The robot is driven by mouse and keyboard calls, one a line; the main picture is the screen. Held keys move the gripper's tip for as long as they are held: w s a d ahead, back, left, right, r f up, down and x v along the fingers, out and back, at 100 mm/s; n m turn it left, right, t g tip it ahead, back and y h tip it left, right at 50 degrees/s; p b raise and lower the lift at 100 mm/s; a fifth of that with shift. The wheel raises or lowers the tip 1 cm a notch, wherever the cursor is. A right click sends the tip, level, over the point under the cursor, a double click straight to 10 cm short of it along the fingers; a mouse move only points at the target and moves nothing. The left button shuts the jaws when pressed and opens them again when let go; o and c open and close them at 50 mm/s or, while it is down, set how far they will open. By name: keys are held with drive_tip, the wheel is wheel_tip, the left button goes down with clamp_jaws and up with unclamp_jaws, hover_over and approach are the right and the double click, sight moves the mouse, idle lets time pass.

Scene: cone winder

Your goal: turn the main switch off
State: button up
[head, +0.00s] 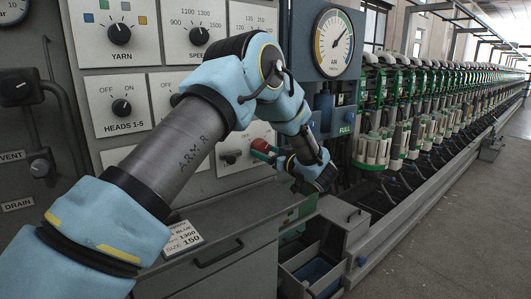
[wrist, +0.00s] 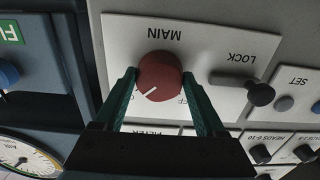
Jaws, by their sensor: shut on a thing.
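The main switch is a round red knob (wrist: 160,76) on a white plate marked MAIN, upside down in the wrist view. The green fingers of my gripper (wrist: 159,82) stand on both sides of the knob and are shut on it. Its white pointer line slants to the lower left in that view, towards a label partly hidden by the left finger. The other label, ending in FF, lies at the lower right, partly behind the right finger. In the head view the red knob (head: 260,146) shows just left of my gripper (head: 273,155).
A dark LOCK lever (wrist: 258,92) sits close beside the knob on the same plate; it also shows in the head view (head: 231,157). A gauge (head: 334,43) and a blue button by FULL (head: 345,117) are to the right. A drawer (head: 205,262) is below.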

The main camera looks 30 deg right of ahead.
drive_tip(key=shift+f+b, duration=0.1)
drive_tip(key=shift+b, duration=0.2)
drive_tip(key=n+b, duration=0.1)
drive_tip(key=b, duration=0.1)
drive_tip(key=shift+f+n+b, duration=0.2)
drive_tip(key=shift+n+b, duration=0.2)
drive_tip(key=n+b, duration=1.3)
drive_tip(key=b, duration=0.7)
drive_tip(key=shift+d, duration=0.15)
drive_tip(key=n+b, duration=0.1)
drive_tip(key=b, duration=0.1)
drive_tip(key=n+b, duration=0.2)
drive_tip(key=shift+r, duration=0.35)
drive_tip(key=o, duration=1.3)
